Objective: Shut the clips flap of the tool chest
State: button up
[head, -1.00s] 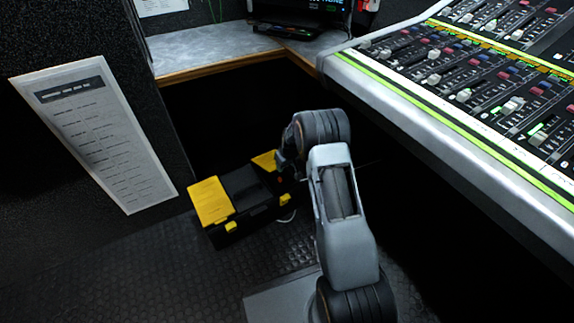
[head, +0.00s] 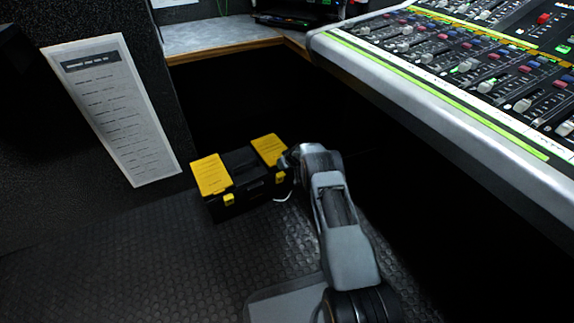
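The tool chest (head: 240,200) is a black box on the floor, left of my arm. It has a yellow flap (head: 210,174) on the left of its top and another yellow flap (head: 270,149) on the right, with a black middle between them. Both flaps appear to lie flat, and I cannot read which one is the clips flap. Yellow latches show on the front. The end of my arm, with my gripper (head: 287,160), is at the chest's right end, close to the right flap.
A mixing console (head: 440,100) overhangs on the right, and a grey counter (head: 215,38) runs along the back. A printed sheet (head: 115,110) hangs on the left wall. The textured floor (head: 150,250) in front is clear.

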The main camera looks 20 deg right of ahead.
jog(key=shift+d, duration=0.1)
jog(key=o, duration=1.3)
jog(key=p+v, duration=0.1)
jog(key=v, duration=1.2)
jog(key=shift+s+r+p, duration=0.3)
jog(key=shift+p, duration=0.05)
